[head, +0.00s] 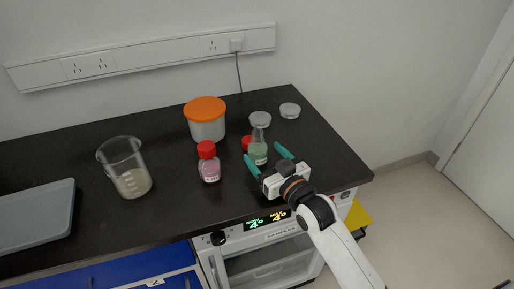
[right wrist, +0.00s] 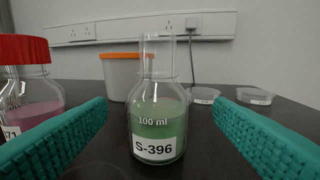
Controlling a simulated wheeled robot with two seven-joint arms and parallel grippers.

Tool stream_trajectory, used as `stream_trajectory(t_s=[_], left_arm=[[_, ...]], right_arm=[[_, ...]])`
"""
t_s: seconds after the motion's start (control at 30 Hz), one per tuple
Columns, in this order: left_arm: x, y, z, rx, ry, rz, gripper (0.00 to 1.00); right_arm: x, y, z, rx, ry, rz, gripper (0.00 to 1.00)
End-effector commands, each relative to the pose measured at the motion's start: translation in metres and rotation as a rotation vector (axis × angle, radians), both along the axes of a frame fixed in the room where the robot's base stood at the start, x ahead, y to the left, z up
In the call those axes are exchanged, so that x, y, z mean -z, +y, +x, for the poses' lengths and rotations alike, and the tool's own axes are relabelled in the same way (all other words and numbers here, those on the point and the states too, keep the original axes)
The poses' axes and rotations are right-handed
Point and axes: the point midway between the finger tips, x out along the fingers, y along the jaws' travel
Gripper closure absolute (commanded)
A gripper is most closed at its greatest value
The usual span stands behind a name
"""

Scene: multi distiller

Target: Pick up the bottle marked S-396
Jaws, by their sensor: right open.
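The bottle marked S-396 (right wrist: 159,128) is clear glass with green liquid and an open, uncapped neck. It stands upright on the black bench, and in the head view (head: 258,153) it is near the right end. My right gripper (head: 267,156) is open, its teal fingers to either side of the bottle. In the right wrist view the bottle is centred between the two fingers (right wrist: 160,125), apart from both and a little ahead of them. My left gripper is not in view.
A red-capped bottle of pink liquid (head: 209,165) stands close to the left. A red cap (head: 247,143) lies behind the bottle. An orange-lidded tub (head: 207,127), two dishes (head: 260,119) (head: 290,110) and a beaker (head: 127,170) stand farther off. A grey tray (head: 38,216) is far left.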

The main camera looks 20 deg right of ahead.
Motion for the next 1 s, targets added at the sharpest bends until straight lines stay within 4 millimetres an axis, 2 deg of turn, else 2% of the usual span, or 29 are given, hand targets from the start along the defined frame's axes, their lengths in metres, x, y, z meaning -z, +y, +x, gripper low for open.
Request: stream_trajectory(t_s=[0.17,0.43,0.73,0.77,1.0], left_arm=[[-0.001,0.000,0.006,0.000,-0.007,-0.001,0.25],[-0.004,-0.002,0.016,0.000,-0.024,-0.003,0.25],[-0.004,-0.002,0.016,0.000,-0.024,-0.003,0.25],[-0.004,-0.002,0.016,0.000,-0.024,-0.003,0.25],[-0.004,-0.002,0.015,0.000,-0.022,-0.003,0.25]], right_arm=[[0.001,0.003,0.012,0.000,0.000,0.000,0.24],[0.003,0.014,0.049,0.000,-0.002,-0.001,0.24],[0.004,0.015,0.056,0.000,0.000,0.000,0.24],[0.004,0.015,0.056,0.000,0.000,0.000,0.26],[0.005,0.015,0.055,0.000,0.000,0.000,0.65]])
